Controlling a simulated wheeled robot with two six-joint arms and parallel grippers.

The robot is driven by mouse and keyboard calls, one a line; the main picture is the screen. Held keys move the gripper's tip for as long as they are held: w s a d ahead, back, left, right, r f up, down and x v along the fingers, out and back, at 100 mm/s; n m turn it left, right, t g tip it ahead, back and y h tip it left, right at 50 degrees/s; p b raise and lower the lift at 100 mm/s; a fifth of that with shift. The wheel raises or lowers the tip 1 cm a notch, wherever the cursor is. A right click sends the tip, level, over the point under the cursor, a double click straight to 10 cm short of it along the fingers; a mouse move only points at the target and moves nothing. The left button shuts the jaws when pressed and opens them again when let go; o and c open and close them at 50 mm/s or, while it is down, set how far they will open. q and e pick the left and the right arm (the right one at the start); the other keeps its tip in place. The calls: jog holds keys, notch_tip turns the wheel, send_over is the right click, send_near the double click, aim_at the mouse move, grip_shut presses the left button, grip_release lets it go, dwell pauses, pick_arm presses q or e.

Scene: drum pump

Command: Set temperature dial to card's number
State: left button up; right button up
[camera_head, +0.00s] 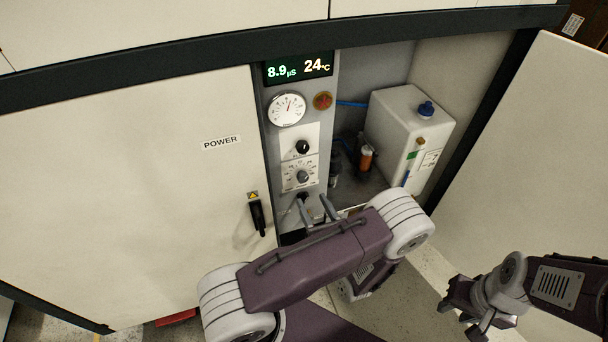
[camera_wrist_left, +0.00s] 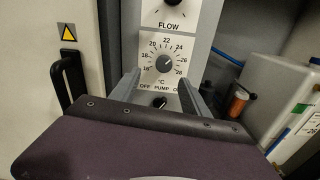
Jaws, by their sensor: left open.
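The temperature dial (camera_head: 302,177) is a small grey knob on a white plate, low on the grey panel. In the left wrist view the dial (camera_wrist_left: 165,64) has a scale from 16 to 28 °C. Its mark appears to point up and right, near 24. The display (camera_head: 299,68) reads 24 °C. My left gripper (camera_head: 315,208) is open and empty, just below the dial; its fingers also show in the left wrist view (camera_wrist_left: 160,92), around the PUMP knob's sides. My right gripper (camera_head: 466,308) is low at the right, away from the panel. No card number is legible.
A FLOW knob (camera_head: 302,147) sits above the dial, and a PUMP knob (camera_wrist_left: 159,102) below it. A round gauge (camera_head: 287,108) and red button (camera_head: 323,100) are higher. A white tank (camera_head: 400,125) with a small label stands right. A black door handle (camera_head: 257,214) is left.

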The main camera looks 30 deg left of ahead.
aim_at(304, 180)
pick_arm(q)
jog(key=x, duration=0.9)
jog(key=shift+w+d+f, duration=0.1)
jog(key=shift+w+d, duration=0.15)
jog(key=shift+w, duration=0.1)
grip_shut()
jog(key=shift+m, duration=0.5)
jog(key=m+p, duration=0.1)
jog(key=m, duration=0.1)
jog(key=shift+m+p, duration=0.3)
jog(key=shift+p, duration=0.05)
jog(key=shift+m+p, duration=0.7)
jog(key=shift+m, duration=1.5)
